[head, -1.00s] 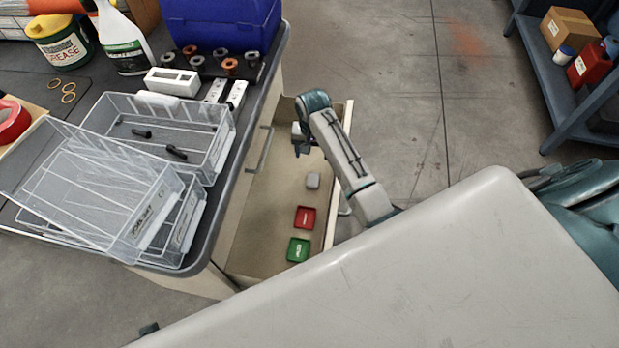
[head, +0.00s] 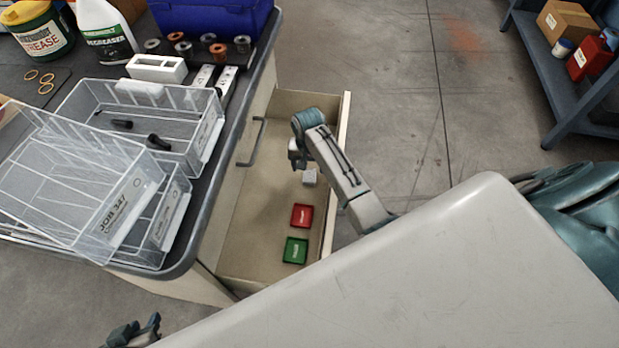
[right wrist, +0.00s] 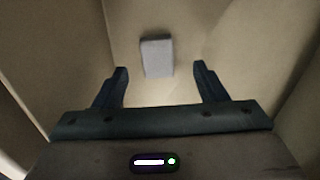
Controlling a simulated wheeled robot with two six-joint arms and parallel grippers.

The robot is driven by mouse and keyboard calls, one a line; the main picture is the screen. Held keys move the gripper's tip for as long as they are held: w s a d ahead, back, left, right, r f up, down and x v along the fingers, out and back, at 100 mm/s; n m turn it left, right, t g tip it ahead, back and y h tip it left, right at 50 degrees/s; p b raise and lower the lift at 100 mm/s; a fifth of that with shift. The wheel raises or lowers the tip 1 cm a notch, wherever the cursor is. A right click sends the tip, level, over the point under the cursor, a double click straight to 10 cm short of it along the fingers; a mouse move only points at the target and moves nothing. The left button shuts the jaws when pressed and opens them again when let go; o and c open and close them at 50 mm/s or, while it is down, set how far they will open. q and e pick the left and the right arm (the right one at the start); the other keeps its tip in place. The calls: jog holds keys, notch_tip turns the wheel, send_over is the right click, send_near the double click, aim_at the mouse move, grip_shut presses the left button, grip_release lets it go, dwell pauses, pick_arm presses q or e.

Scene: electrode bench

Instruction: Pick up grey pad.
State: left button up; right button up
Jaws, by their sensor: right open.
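The grey pad (head: 310,177) is a small light grey block on the floor of the open drawer, partly covered by my right arm in the head view. In the right wrist view the grey pad (right wrist: 157,57) lies ahead of my right gripper (right wrist: 161,80), between the lines of its two fingers and a little left of middle. The right gripper is open and empty, with no finger touching the pad.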

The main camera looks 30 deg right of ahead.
aim_at(310, 175)
jog(key=f, duration=0.1)
jog(key=f+b, duration=0.1)
jog(key=f, duration=0.3)
jog(key=shift+w+d+f+b, duration=0.1)
jog(key=shift+w+d+b, duration=0.05)
jog(key=shift+d+b, duration=0.2)
jog(key=shift+c, duration=0.3)
jog(key=c, duration=1)
